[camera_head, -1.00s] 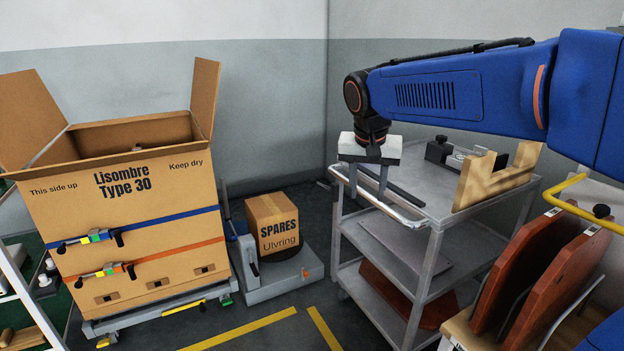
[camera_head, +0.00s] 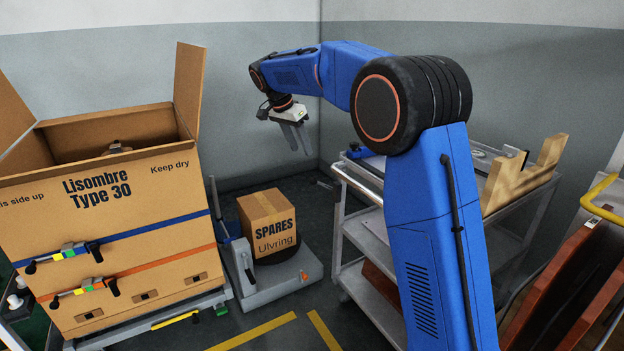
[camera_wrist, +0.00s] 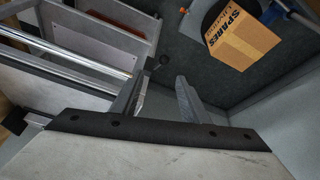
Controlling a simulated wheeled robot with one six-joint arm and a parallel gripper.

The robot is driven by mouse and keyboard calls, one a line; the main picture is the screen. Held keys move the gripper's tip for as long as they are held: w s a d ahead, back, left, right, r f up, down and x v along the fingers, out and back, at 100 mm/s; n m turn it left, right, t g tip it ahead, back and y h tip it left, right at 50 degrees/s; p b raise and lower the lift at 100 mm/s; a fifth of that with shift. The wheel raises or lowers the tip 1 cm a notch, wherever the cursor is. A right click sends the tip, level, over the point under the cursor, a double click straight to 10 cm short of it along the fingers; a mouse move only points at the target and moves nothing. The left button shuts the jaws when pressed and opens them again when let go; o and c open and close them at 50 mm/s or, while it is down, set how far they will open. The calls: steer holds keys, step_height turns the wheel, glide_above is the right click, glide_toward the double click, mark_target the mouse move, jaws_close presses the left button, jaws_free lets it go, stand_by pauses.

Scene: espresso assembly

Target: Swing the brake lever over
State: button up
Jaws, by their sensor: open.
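No part is plainly marked as the brake lever. A yellow-ended bar (camera_head: 176,321) sticks out low on the dolly under the large carton. My gripper (camera_head: 301,141) is open and empty, in the air near the back wall and well above the platform, touching nothing. In the wrist view its fingers (camera_wrist: 163,88) are apart, with the spares box (camera_wrist: 243,38) beyond them at the upper right.
The large carton (camera_head: 126,219) with open flaps and two straps stands at the left. A grey cart (camera_head: 350,245) with a wooden cradle (camera_head: 515,181) stands at the right, partly hidden by my arm. Yellow lines mark the floor. Dark floor shows between platform and cart.

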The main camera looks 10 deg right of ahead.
mark_target(313, 181)
steer(key=x, duration=1.1)
steer(key=w+x, duration=0.1)
steer(key=x, duration=0.5)
steer(key=shift+w+f, duration=0.15)
steer(key=shift+f, duration=0.15)
jaws_close()
